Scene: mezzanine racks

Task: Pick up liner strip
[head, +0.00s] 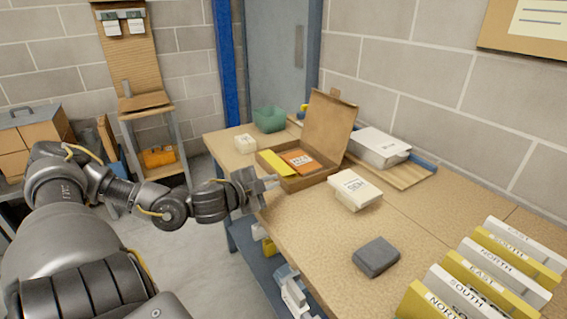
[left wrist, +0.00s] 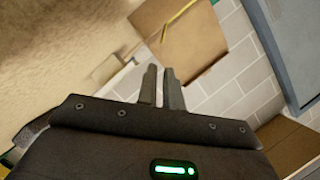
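I cannot tell for certain which thing is the liner strip. A flat yellow piece (head: 271,163) lies at the left side of an open cardboard box (head: 311,180), beside an orange packet (head: 299,161). My left gripper (head: 272,182) is at the front left side of the box, over the table's left edge. In the left wrist view its two fingers (left wrist: 160,82) stand close together with a narrow gap. I see nothing clearly held between them. A brown panel with a thin yellow line (left wrist: 181,26) lies beyond the fingers. My right gripper is not in view.
The wooden table (head: 315,231) also holds a white box (head: 354,188), a grey block (head: 376,257), a green bin (head: 269,119), a white stack (head: 379,147) and several labelled dividers (head: 485,265).

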